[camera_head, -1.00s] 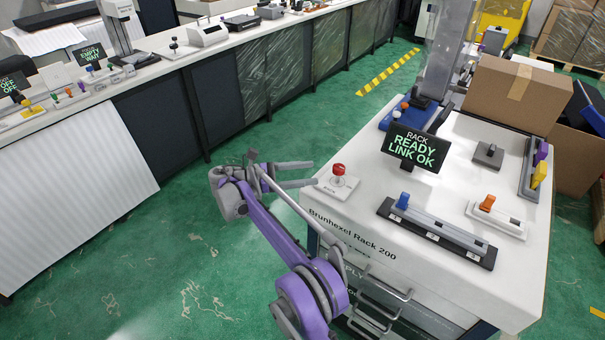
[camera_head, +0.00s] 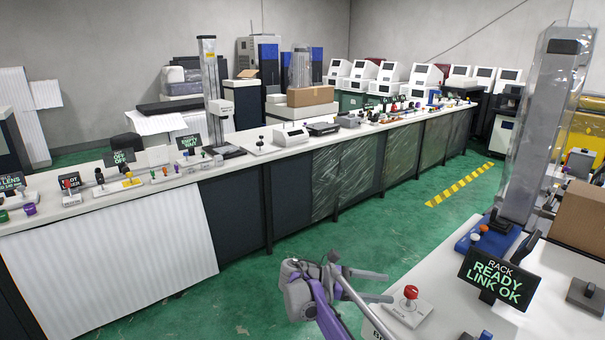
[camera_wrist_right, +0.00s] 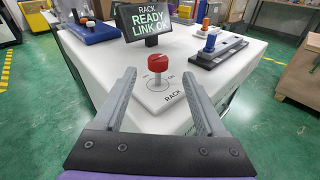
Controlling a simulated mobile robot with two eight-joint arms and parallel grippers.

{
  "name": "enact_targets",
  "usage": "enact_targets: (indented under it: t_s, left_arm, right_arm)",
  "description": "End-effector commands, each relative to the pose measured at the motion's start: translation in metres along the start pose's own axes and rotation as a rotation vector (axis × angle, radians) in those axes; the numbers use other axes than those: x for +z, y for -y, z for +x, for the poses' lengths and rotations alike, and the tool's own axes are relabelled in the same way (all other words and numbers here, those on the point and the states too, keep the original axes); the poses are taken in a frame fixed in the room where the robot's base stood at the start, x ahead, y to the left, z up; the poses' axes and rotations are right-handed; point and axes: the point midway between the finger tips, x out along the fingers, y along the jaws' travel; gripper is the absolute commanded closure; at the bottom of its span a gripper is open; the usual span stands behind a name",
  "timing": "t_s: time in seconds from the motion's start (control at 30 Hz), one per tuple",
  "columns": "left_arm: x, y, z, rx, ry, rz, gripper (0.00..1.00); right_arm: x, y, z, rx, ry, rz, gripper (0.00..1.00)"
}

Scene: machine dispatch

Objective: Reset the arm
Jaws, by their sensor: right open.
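My right gripper (camera_head: 378,286) is open and empty, at the near left edge of the white rack bench (camera_head: 448,284). In the right wrist view its two grey fingers (camera_wrist_right: 162,112) spread apart, with a red-topped knob (camera_wrist_right: 161,66) beyond and between them in the picture. I see no contact with the knob. The knob also shows in the head view (camera_head: 410,292), upright on a small white plate just right of the fingertips. Behind it a black display (camera_head: 496,279) reads "RACK READY LINK OK". My left gripper is in neither view.
A long counter (camera_head: 262,162) with dark panels, small levers and devices runs across the back. Green floor (camera_head: 245,290) lies open between it and the bench. A clear-covered column (camera_head: 546,120) and a cardboard box (camera_head: 580,215) stand on the bench's right side.

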Motion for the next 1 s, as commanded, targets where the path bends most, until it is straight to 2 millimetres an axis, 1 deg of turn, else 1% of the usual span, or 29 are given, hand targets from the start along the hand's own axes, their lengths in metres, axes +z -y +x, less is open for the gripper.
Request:
enact_targets:
  t_s: [0.03,0.1,0.17,0.27,0.33,0.47,0.67,0.7,0.77,0.8,0.9,1.0]
  left_arm:
    - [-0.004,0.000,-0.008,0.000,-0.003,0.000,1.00]
    - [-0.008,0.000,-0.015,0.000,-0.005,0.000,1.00]
    - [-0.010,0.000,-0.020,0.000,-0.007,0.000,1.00]
    - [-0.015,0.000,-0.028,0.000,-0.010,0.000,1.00]
    - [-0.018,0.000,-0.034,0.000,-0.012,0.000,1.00]
    - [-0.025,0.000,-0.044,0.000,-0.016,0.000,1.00]
    - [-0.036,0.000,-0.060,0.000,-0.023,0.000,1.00]
    - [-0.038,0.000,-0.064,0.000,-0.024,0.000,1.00]
    - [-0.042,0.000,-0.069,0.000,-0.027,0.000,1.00]
    - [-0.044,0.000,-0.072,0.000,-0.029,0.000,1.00]
    - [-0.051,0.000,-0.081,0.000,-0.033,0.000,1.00]
    - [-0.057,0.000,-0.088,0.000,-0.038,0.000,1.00]
  right_arm:
    - [0.018,0.007,0.010,0.005,-0.057,0.035,0.26]
    - [0.030,0.018,0.021,0.010,-0.150,0.093,0.26]
    - [0.038,0.030,0.029,0.009,-0.231,0.148,0.26]
    - [0.049,0.054,0.039,-0.004,-0.367,0.248,0.26]
    - [0.055,0.074,0.045,-0.023,-0.463,0.322,0.26]
    - [0.062,0.115,0.049,-0.078,-0.640,0.472,0.26]
    - [0.062,0.187,0.043,-0.214,-0.902,0.726,0.26]
    - [0.061,0.201,0.041,-0.248,-0.953,0.780,0.26]
    - [0.059,0.223,0.036,-0.304,-1.028,0.863,0.26]
    - [0.057,0.237,0.032,-0.346,-1.077,0.919,0.26]
    - [0.051,0.272,0.022,-0.458,-1.193,1.059,0.26]
    - [0.044,0.301,0.011,-0.576,-1.296,1.192,0.26]
